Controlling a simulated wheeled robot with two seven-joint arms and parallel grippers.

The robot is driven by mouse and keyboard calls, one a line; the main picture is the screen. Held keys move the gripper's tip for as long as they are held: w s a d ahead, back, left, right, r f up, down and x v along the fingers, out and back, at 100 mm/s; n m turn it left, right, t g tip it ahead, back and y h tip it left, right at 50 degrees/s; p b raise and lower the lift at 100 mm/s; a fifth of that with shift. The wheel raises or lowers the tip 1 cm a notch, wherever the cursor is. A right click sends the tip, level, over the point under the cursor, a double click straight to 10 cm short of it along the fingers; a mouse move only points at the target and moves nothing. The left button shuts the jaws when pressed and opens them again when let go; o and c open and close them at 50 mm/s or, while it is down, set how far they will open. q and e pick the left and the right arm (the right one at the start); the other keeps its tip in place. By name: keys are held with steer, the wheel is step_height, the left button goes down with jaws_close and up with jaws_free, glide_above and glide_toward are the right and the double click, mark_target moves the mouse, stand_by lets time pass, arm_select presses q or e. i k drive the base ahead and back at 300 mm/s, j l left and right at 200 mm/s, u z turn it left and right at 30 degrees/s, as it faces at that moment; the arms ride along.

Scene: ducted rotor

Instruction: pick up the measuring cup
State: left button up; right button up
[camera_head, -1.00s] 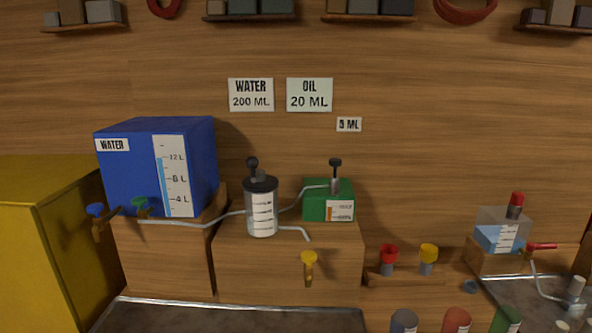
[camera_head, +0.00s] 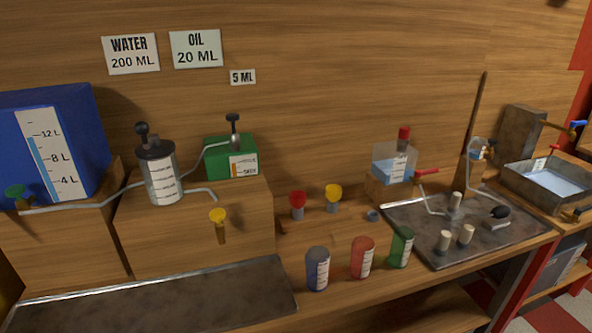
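No single object is plainly marked as the measuring cup. A clear graduated cylinder (camera_head: 163,180) with a dark lid and knob stands on a wooden block, with pipes on both sides. Three small labelled containers stand on the bench: one blue (camera_head: 318,270), one red (camera_head: 362,258) and one green (camera_head: 401,248). A clear tank (camera_head: 394,164) with blue liquid, a scale and a red-topped fitting sits further right. Neither of my grippers is in view.
A blue water tank (camera_head: 85,120) and a green oil box (camera_head: 232,160) stand at the left. Dark metal trays lie at the front left (camera_head: 160,298) and right (camera_head: 415,235). A sink (camera_head: 550,185) is at the far right.

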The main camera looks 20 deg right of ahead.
mark_target(403, 236)
steer(key=z, duration=1.3)
